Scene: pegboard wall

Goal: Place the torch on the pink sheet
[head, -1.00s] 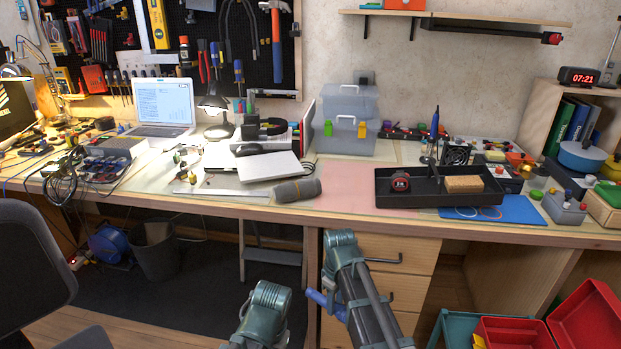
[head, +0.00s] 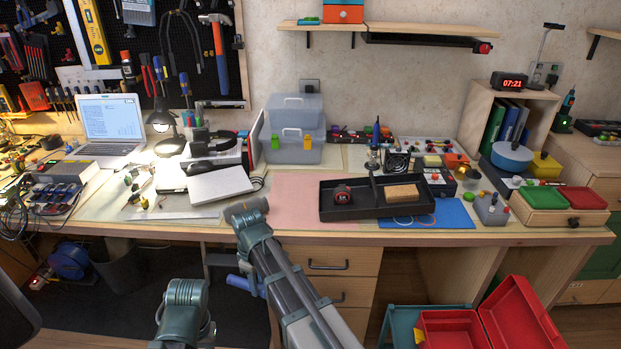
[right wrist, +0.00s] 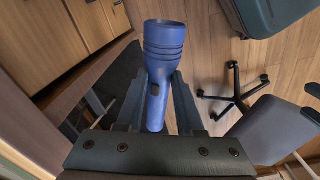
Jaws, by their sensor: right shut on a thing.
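The torch (right wrist: 157,72) is blue with a ribbed, wider head and a dark button. In the right wrist view my right gripper (right wrist: 157,95) is shut around its handle, with the head sticking out beyond the fingers. In the head view a blue part of the torch (head: 243,284) shows left of my right arm, in front of the desk and below its top; my arm hides most of this gripper. The pink sheet (head: 295,198) lies flat on the desk, its right part covered by the black tray. My left gripper is not seen.
The black tray (head: 328,208) holds a tape measure (head: 342,194) and a sponge-like block (head: 401,193). The desk's front edge (head: 430,239) and drawers are close to my right arm. The sheet's left part is bare.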

